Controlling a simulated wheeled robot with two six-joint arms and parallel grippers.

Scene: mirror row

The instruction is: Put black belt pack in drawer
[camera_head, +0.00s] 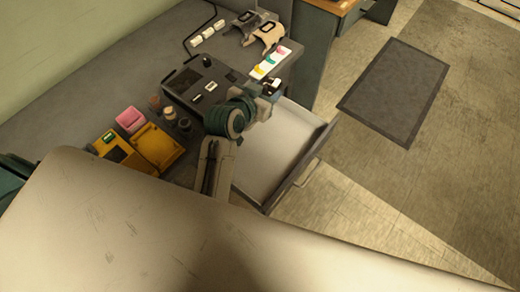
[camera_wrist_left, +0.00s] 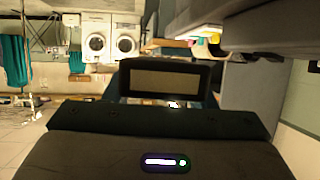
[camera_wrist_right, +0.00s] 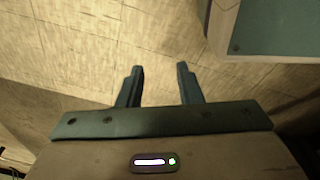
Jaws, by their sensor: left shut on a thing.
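My left gripper (camera_head: 267,96) is near the counter's front edge, by the open drawer (camera_head: 258,175). It is shut on the black belt pack (camera_wrist_left: 166,85), which shows as a dark block with a brownish panel in the left wrist view. The pack cannot be told clearly from the gripper in the head view. The drawer is pulled out, with a pale, bare-looking floor; my left arm hides part of it. My right gripper (camera_wrist_right: 160,82) is open and empty over a tiled floor in the right wrist view; it is not seen in the head view.
The counter holds a dark console (camera_head: 198,84), a yellow box (camera_head: 158,147), a pink block (camera_head: 130,119), small jars, a card with coloured pieces (camera_head: 270,62) and a beige item (camera_head: 269,38). A dark mat (camera_head: 398,90) lies on open floor to the right.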

